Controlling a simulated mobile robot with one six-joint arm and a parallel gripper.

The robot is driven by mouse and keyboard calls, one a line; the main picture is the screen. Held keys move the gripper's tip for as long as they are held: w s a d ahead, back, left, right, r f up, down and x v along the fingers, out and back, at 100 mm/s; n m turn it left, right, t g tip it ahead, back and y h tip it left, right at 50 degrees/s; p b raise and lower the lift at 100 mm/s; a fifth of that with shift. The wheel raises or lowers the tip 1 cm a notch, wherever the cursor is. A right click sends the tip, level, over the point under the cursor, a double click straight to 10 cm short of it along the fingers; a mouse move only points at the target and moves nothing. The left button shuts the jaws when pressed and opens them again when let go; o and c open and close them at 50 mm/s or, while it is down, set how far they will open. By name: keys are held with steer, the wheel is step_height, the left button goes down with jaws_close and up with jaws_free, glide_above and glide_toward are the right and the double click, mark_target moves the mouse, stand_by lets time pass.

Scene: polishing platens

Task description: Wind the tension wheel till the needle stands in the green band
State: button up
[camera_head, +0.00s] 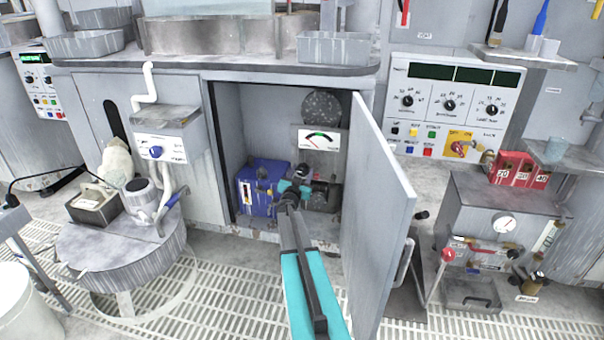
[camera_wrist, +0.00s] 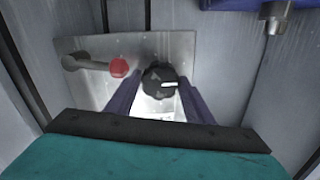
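A black knob-like wheel (camera_wrist: 158,82) with a white mark sits on a metal plate (camera_wrist: 185,48) in the wrist view. My gripper (camera_wrist: 159,84) has its two dark fingers apart, one on each side of this wheel; I cannot tell whether either touches it. In the head view my gripper (camera_head: 298,182) reaches into the open cabinet, and my arm hides the wheel.
A lever with a red ball (camera_wrist: 118,67) lies beside the wheel. A blue box (camera_head: 262,185) stands left of my gripper inside the cabinet. The open cabinet door (camera_head: 378,220) stands close on the right of my arm. A dark round disc (camera_head: 322,107) is above the gauge.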

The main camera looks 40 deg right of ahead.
steer(key=c, duration=0.6)
steer(key=shift+m, duration=0.4)
steer(key=m, duration=0.3)
steer(key=shift+f+m+b, duration=0.1)
steer(key=shift+m+b, duration=0.25)
steer(key=shift+m, duration=1.95)
steer(key=o, duration=0.8)
